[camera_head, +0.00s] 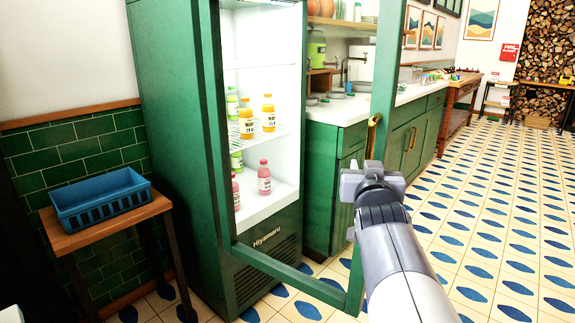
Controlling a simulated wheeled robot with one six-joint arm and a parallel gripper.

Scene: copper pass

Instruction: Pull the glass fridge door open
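The green fridge (180,130) stands left of centre, with "Hiyamaru" on its lower front. Its glass door (290,272) has a green frame and stands partly open. It is hinged on the left, and its free right edge is swung out toward me. A brass handle (373,132) is on the door's right upright. My gripper (372,172) is at the lower part of this handle, seen from behind. Its fingers are hidden by its own body, so I cannot tell whether they hold the handle.
Orange and pink bottles (269,113) stand on the lit shelves. A blue crate (105,202) sits on a small wooden table (85,238) at the left. A green counter (338,112) runs behind the door. The tiled floor (500,220) at the right is clear.

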